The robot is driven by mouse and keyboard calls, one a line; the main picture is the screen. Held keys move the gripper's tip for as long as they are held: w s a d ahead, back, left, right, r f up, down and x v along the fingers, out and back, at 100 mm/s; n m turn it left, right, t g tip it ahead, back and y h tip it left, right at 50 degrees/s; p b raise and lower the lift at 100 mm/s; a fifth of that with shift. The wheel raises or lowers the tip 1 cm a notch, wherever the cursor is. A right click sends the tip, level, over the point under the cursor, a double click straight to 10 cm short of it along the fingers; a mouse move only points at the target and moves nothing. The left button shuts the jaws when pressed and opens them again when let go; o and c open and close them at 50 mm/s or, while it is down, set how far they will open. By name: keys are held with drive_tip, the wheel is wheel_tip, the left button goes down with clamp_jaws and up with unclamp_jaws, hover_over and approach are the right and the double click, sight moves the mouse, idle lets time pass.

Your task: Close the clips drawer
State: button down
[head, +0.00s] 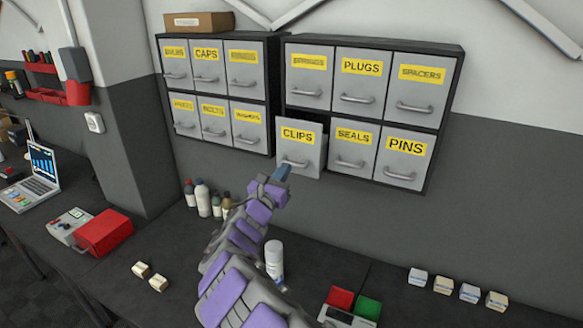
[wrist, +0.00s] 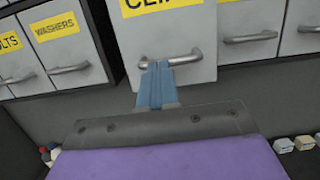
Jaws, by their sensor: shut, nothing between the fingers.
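The clips drawer (head: 299,136) is in the lower row of the right cabinet, at its left end. It stands out from the cabinet front, with a dark gap showing above it. Its front also fills the upper middle of the wrist view (wrist: 180,27). My gripper (head: 284,170) is shut and empty, just below and in front of the drawer's handle (wrist: 192,57). In the wrist view the blue fingertips (wrist: 155,68) overlap the left part of the handle; I cannot tell whether they touch it.
The seals drawer (head: 353,147) and pins drawer (head: 403,158) are flush on the right. A left cabinet (head: 272,60) stands beside. Bottles (head: 203,197), a white can (head: 274,260), a red box (head: 103,232) and small boxes (head: 444,285) stand on the bench below.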

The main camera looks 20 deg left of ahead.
sight(296, 160)
drive_tip(key=shift+d+f+p+x, duration=0.1)
drive_tip(key=shift+d+p+x, duration=0.1)
drive_tip(key=shift+x, duration=0.9)
drive_tip(key=shift+d+f+p+x, duration=0.1)
drive_tip(key=shift+p+x, duration=0.1)
drive_tip(key=shift+x, duration=0.95)
drive_tip(key=shift+d+f+p+x, duration=0.1)
drive_tip(key=shift+d+p+x, duration=0.1)
drive_tip(key=shift+x, duration=0.9)
